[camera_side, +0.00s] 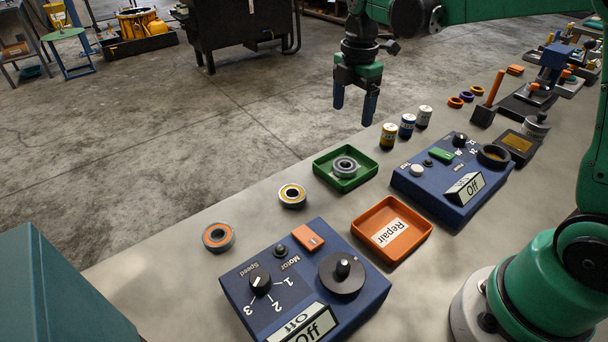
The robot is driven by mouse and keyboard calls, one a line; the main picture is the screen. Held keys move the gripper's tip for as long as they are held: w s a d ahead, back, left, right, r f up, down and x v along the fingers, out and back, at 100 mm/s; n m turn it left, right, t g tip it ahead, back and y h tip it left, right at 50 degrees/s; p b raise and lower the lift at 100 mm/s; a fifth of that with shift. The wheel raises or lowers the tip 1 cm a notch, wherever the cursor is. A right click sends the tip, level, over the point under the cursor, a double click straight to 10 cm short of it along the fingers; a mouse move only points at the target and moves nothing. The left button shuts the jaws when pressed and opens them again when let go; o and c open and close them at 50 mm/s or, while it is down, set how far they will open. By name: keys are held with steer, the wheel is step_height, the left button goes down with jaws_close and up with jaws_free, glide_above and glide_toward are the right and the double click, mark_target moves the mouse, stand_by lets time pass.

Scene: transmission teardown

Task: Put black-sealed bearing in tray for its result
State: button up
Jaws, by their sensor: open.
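A grey bearing with a dark ring face (345,165), which looks like the black-sealed one, lies flat inside the green tray (365,181). The orange tray (410,247), with a white "Repair" label on its floor, is empty. A bearing with an orange seal (218,237) and one with a yellow-orange seal (292,195) lie on the bench to the left. My gripper (354,112) is open and empty, fingers pointing down, raised above and behind the green tray. Any label in the green tray is not visible.
A blue motor box (235,279) with knobs stands in front, and a second blue box (437,193) stands right of the trays. Several small cans (388,136) stand behind it. Bare bench lies around the loose bearings.

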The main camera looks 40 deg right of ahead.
steer(key=s+a+m+t, duration=0.2)
steer(key=s+m, duration=0.3)
steer(key=m, duration=0.4)
steer(key=s+a+m+t, duration=0.3)
steer(key=s+m+t, duration=0.2)
steer(key=m, duration=0.3)
steer(key=shift+s+a+r+m, duration=0.2)
steer(key=shift+s+r+m, duration=0.15)
steer(key=shift+r+m, duration=0.1)
